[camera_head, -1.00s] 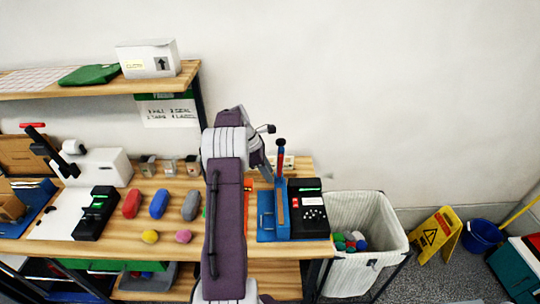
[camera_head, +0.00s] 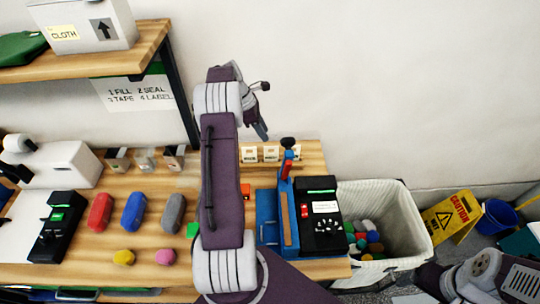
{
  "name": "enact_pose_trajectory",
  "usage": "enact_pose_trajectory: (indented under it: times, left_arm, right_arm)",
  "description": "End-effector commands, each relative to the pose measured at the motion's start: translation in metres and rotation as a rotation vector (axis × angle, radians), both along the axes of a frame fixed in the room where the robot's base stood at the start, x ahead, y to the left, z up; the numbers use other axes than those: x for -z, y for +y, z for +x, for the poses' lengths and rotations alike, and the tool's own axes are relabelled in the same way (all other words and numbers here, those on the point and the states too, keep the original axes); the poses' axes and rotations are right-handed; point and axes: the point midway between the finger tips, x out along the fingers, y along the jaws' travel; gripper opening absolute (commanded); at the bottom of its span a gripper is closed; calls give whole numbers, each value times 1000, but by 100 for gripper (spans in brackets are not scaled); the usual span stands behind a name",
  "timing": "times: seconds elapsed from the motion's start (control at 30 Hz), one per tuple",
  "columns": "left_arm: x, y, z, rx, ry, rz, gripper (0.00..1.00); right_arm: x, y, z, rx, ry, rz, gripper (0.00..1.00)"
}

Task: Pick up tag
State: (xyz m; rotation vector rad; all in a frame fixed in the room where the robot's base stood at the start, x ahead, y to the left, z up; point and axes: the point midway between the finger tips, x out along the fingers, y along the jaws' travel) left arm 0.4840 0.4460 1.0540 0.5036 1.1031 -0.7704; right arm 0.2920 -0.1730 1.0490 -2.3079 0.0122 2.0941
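Three small cream cards with dark print, which look like tags, stand in a row at the back of the wooden table: a left one (camera_head: 249,154), a middle one (camera_head: 271,153) and a right one (camera_head: 293,152). A white printed label (camera_head: 325,207) also shows on the black device (camera_head: 322,235). My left gripper (camera_head: 262,131) is above the back of the table, just above the cards and apart from them. It is small and seen from the side, so its opening is unclear. My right arm shows at the bottom right, with its gripper out of view.
Red, blue and grey pouches (camera_head: 134,211) lie left of my arm. A white bin (camera_head: 405,225) holds several pouches. A shelf (camera_head: 110,62) is at upper left.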

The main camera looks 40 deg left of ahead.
Motion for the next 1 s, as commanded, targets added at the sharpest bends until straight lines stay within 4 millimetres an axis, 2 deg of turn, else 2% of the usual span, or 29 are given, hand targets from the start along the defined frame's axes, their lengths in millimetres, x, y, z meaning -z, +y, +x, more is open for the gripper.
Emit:
enact_pose_trajectory:
  times: [0.03,0.27,0.47,0.63,0.87,1.0]
  left_arm:
    - [19,0,0,0,0,0,34]
    - [44,0,0,0,-1,1,34]
    - [46,-2,1,1,1,-1,34]
    - [70,-10,6,2,3,-2,34]
    - [83,-13,9,1,1,-1,34]
    - [107,-17,12,1,4,-3,34]
  right_arm:
    - [19,0,0,0,0,0,81]
    - [45,0,-1,0,0,0,81]
    - [42,0,0,0,0,0,81]
    - [38,0,0,0,0,0,81]
    - [36,0,0,0,0,0,81]
    - [29,0,0,0,0,0,81]
